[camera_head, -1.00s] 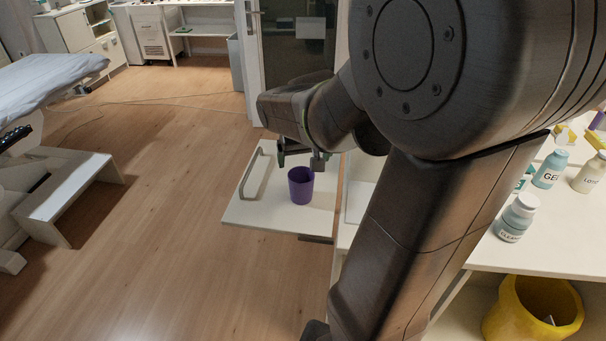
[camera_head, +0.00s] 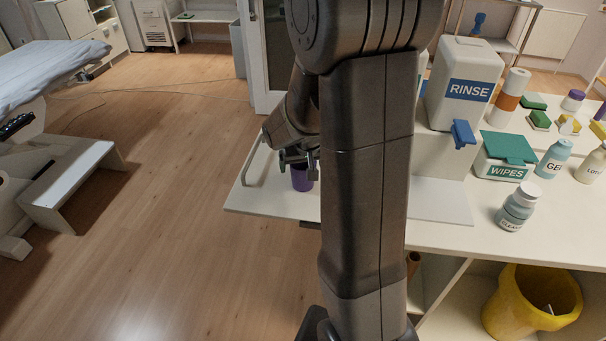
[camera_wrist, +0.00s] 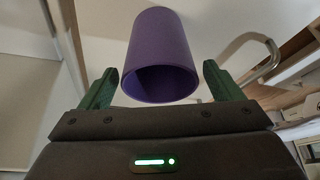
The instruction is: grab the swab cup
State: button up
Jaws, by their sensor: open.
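The swab cup (camera_head: 302,178) is a purple cup standing on the white pull-out shelf (camera_head: 262,203) in the head view. My gripper (camera_head: 297,158) is at the cup, and it hides the cup's upper part there. In the wrist view the cup (camera_wrist: 160,48) lies ahead of my open gripper (camera_wrist: 167,88), centred between the two green fingers. Its dark round mouth faces the camera. The fingertips are level with the mouth end, with a gap on each side. The gripper holds nothing.
A metal handle (camera_head: 252,163) runs along the shelf's left edge. The counter at right bears a RINSE dispenser (camera_head: 462,85), a WIPES box (camera_head: 506,155) and bottles (camera_head: 518,207). A yellow bin (camera_head: 530,305) stands below. The floor at left is mostly clear.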

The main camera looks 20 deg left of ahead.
jog(key=shift+x, duration=0.8)
jog(key=c, duration=1.1)
